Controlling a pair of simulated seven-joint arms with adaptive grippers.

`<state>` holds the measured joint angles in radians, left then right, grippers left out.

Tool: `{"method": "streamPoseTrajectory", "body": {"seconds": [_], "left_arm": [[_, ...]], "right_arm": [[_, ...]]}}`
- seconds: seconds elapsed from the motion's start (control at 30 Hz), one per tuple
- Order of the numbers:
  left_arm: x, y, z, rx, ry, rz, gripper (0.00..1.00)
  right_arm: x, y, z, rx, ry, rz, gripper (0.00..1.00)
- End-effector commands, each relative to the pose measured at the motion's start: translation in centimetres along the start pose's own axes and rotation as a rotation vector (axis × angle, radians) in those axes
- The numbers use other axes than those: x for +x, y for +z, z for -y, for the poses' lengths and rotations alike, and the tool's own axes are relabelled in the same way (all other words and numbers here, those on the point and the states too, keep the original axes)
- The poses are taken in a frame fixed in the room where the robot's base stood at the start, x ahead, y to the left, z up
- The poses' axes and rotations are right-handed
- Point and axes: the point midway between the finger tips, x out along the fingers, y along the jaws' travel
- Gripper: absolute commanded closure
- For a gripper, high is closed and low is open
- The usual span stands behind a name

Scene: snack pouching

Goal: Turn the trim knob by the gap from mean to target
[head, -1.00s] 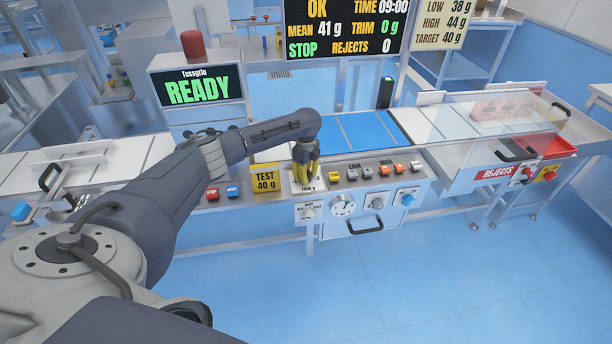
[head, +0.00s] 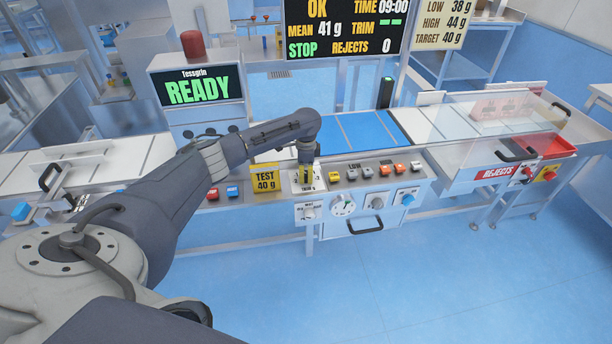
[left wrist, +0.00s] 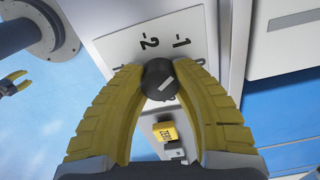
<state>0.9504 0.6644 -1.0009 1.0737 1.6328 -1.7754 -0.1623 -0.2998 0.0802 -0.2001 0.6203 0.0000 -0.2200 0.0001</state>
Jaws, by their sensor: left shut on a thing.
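My left gripper (head: 306,176) points down at the trim plate (head: 294,187) on the machine's front panel. In the left wrist view its yellow fingers (left wrist: 162,82) are shut on the dark round trim knob (left wrist: 160,80), which has a white pointer line. The marks -2 and -1 show on the white plate (left wrist: 125,45); other marks are partly hidden by the fingers. The screen (head: 345,28) reads MEAN 41 g, and TRIM shows two dashes. The limits sign (head: 441,22) reads TARGET 40 g. My right gripper (left wrist: 14,82) shows small at the wrist view's left edge, fingers apart.
A yellow TEST 40 g block (head: 265,178) stands just left of the plate. A yellow button (head: 334,176) and several other buttons lie to the right. The READY display (head: 198,88) stands behind my arm.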

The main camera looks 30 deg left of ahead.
Motion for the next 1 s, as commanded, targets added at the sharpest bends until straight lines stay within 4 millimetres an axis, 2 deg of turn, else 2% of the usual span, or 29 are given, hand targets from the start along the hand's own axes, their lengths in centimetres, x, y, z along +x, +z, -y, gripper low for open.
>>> {"method": "streamPoseTrajectory", "body": {"seconds": [0.4,0.93,0.97,1.0], "left_arm": [[-0.02,0.03,0.02,-0.163,0.0,0.001,1.0],[-0.02,0.03,0.03,-0.183,-0.001,0.0,1.0],[-0.02,0.02,0.03,-0.183,0.0,0.0,0.69],[-0.02,0.02,0.03,-0.183,0.0,0.001,0.64]], "right_arm": [[0.0,0.0,-0.01,0.0,0.0,0.0,0.56],[0.0,0.01,0.0,0.0,0.0,0.0,0.56],[0.0,0.0,-0.01,0.0,0.0,0.0,0.56],[0.0,0.01,-0.01,0.0,0.0,0.0,0.56]]}}
